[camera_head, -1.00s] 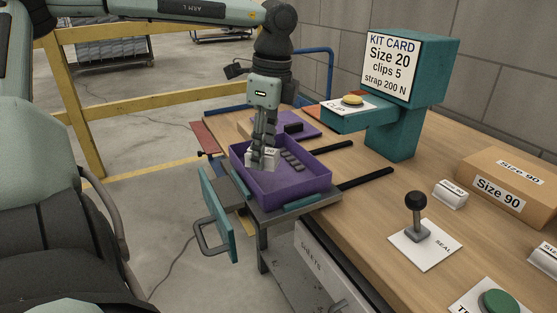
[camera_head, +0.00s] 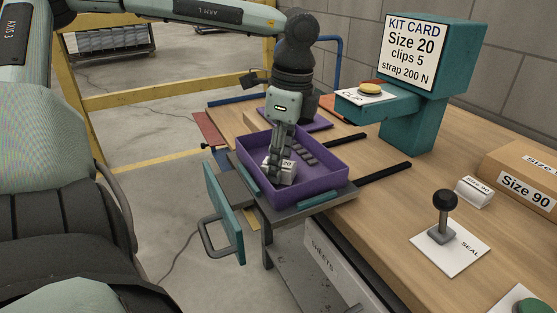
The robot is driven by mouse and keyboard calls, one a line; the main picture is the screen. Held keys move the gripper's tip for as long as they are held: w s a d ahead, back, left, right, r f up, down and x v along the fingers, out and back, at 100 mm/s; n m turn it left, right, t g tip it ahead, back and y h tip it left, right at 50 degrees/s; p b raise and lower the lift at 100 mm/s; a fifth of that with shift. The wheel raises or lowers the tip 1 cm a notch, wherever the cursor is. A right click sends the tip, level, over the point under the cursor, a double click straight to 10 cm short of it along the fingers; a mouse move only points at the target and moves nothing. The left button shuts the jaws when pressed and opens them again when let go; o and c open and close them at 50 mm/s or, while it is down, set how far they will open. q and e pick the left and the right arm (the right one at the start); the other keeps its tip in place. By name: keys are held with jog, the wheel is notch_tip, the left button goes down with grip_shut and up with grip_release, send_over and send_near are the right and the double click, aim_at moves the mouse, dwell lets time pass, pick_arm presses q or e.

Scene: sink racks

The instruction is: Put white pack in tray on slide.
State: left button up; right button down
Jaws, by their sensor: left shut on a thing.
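The purple tray (camera_head: 318,192) sits on the grey slide (camera_head: 290,208) at the bench's left edge. My left gripper (camera_head: 277,172) points down inside the tray and is shut on the white pack (camera_head: 286,174). The pack's label ends in "20", and the fingers hide part of it. The pack is inside the tray walls, low near the left side; I cannot tell whether it touches the floor. Several dark grey pieces (camera_head: 301,151) lie in the tray beside it. My right gripper is not in view.
A teal stand (camera_head: 413,122) with a kit card and a yellow CLIP button (camera_head: 370,88) is behind right. A SEAL lever (camera_head: 443,218), a small white Size 90 pack (camera_head: 473,191) and a cardboard box (camera_head: 521,180) are on the right.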

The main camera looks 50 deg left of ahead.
aim_at(287, 165)
pick_arm(q)
jog(key=shift+f, duration=0.1)
jog(key=o, duration=0.9)
jog(key=shift+r, duration=0.2)
jog(key=r, duration=0.4)
jog(key=d+r, duration=0.1)
jog(key=r, duration=0.6)
jog(key=shift+w+d+r, duration=0.15)
jog(key=shift+w+r, duration=0.2)
jog(key=shift+r, duration=0.05)
